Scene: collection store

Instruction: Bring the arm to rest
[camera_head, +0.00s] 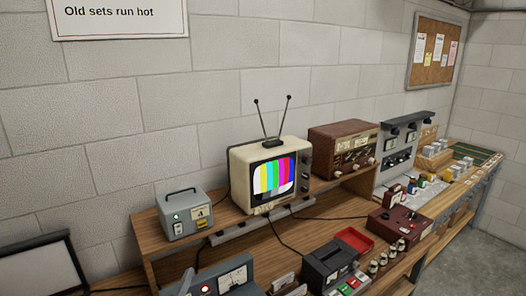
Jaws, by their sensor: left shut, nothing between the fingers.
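Only a small grey tip of my left gripper (187,282) shows at the bottom edge, left of centre. It is in front of the lower bench, beside a grey meter box, with nothing visible held in it. The rest of the left arm is out of the frame. My right gripper is not in view.
A cream television (241,183) with colour bars and a grey box (182,214) stand on a wooden shelf (160,246). A brown radio (342,150) stands further right. The bench holds a black device (328,265) and a red-brown box (398,226). Floor shows at right.

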